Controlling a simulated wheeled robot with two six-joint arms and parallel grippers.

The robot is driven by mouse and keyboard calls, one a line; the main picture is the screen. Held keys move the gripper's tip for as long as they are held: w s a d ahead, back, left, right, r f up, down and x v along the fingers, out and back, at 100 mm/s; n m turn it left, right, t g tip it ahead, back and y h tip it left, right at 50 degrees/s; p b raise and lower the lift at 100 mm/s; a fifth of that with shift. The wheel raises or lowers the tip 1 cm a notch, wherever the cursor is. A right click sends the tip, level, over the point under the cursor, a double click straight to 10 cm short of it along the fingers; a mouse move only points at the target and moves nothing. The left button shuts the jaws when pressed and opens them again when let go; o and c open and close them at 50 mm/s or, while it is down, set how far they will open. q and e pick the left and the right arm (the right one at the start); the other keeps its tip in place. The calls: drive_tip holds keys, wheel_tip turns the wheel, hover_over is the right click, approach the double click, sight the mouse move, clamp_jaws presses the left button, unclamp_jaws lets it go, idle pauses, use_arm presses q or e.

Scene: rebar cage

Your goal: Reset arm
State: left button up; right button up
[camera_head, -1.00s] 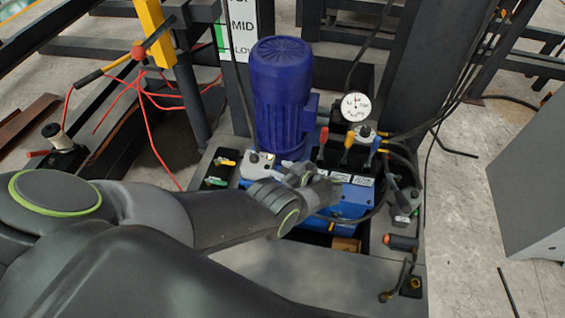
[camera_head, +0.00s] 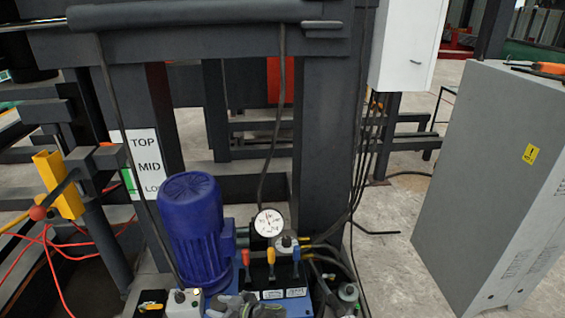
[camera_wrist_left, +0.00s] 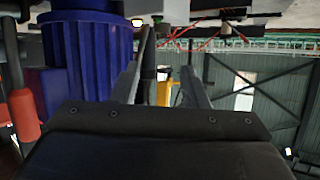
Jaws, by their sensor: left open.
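My left gripper (camera_head: 240,308) shows only in part at the bottom edge of the head view, in front of the blue motor's base and the valve levers. In the left wrist view, the two dark fingers of the left gripper (camera_wrist_left: 166,60) stand apart with nothing between them. The blue ribbed motor (camera_wrist_left: 85,60) is close on the left in that view; I cannot tell whether anything touches it. The rest of my left arm is out of the head view. My right gripper is in neither view.
The blue motor (camera_head: 193,232) stands beside a round gauge (camera_head: 268,223) and coloured levers (camera_head: 271,262). A TOP/MID/LOW sign (camera_head: 146,165) is behind. Dark posts and hoses rise around them. A grey cabinet (camera_head: 490,180) stands right; the concrete floor (camera_head: 395,240) between is mostly clear.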

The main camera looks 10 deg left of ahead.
use_arm(q)
drive_tip(key=s+a+f+m+t+h, duration=0.1)
drive_tip(key=s+f+m+t+h, duration=0.3)
drive_tip(key=s+f, duration=0.5)
drive_tip(key=s+a+f+m+t+h, duration=0.1)
drive_tip(key=s+f+m+h, duration=0.5)
drive_tip(key=f, duration=0.5)
drive_tip(key=s+a+f+m+g, duration=0.1)
drive_tip(key=s+f+g, duration=0.1)
drive_tip(key=s, duration=0.9)
drive_tip(key=s+a+f+m+g+h, duration=0.1)
drive_tip(key=s+f+g, duration=0.2)
drive_tip(key=s, duration=0.8)
drive_tip(key=s+a+f+m+g, duration=0.1)
drive_tip(key=s+f+g, duration=0.1)
drive_tip(key=s, duration=0.8)
drive_tip(key=shift+s+a+f+g+h, duration=0.3)
drive_tip(key=shift+s+g+h, duration=0.1)
drive_tip(key=shift+g, duration=0.2)
